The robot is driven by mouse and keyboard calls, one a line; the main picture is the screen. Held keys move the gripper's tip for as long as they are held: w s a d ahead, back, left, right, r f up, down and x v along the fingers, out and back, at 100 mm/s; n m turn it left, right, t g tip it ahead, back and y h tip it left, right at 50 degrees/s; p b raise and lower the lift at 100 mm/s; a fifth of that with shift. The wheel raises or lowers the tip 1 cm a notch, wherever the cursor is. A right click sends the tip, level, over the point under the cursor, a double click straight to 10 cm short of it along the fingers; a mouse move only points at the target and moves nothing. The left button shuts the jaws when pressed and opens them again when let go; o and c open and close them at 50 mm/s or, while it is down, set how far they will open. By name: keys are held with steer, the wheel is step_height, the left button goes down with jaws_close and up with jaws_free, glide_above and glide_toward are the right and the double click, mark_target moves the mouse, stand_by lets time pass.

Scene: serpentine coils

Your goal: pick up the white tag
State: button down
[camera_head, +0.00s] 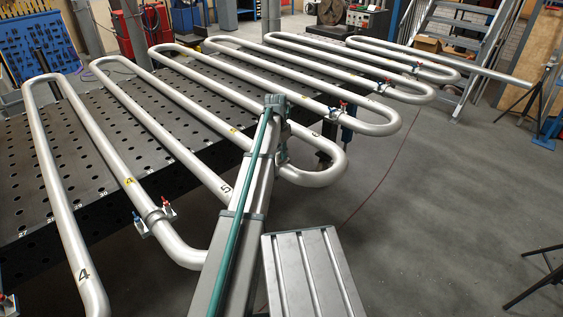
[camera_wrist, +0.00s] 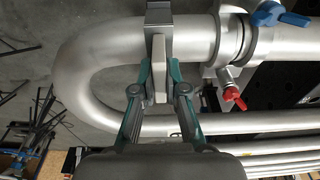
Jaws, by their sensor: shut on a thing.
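In the wrist view, the pale, narrow white tag (camera_wrist: 160,56) is seen nearly edge-on between the fingertips of my gripper (camera_wrist: 159,72). My gripper is shut on it, with one teal-edged finger on each side. The tag is in front of a bare stretch of silver pipe (camera_wrist: 192,40), close to the pipe's bend. A grey band (camera_wrist: 158,13) lies across the pipe at the tag's upper end; I cannot tell whether they are joined. In the head view my arm reaches to the coil, and I cannot make out the tag there.
A pipe clamp (camera_wrist: 232,42) with a blue handle (camera_wrist: 280,14) and a red knob (camera_wrist: 232,95) is close right of my gripper. Serpentine pipes (camera_head: 185,100) lie over a perforated dark table (camera_head: 90,135). Open floor (camera_head: 440,190) is at the right.

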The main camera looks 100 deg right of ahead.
step_height(320, 180, up, 10)
steer(key=p, duration=0.5)
steer(key=shift+d, duration=0.1)
